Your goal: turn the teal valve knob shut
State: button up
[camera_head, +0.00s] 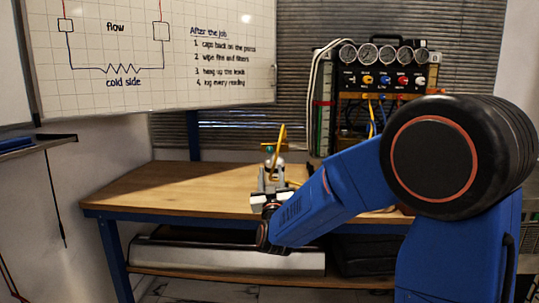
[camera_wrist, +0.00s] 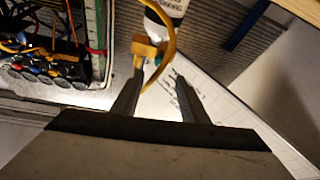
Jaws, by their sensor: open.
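The teal valve knob (camera_head: 269,149) shows as a small patch near the top of the fitting on the bench in the head view. In the wrist view only a bit of teal (camera_wrist: 158,60) shows beside a brass fitting (camera_wrist: 147,48), just beyond the fingertips. My gripper (camera_head: 271,178) is open in front of the fitting. In the wrist view the space between its fingers (camera_wrist: 160,78) holds no knob; I cannot tell whether a finger touches the fitting.
The wooden bench (camera_head: 150,190) is clear on the left. A gauge panel (camera_head: 385,78) with several dials, coloured ports and cables stands at the back right. A whiteboard (camera_head: 150,50) hangs behind the bench. The yellow hose curves close to my fingers.

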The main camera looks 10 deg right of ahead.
aim_at(270, 151)
jog(key=x, duration=1.1)
jog(key=shift+w+d+r, duration=0.1)
jog(key=shift+w, duration=0.1)
grip_shut()
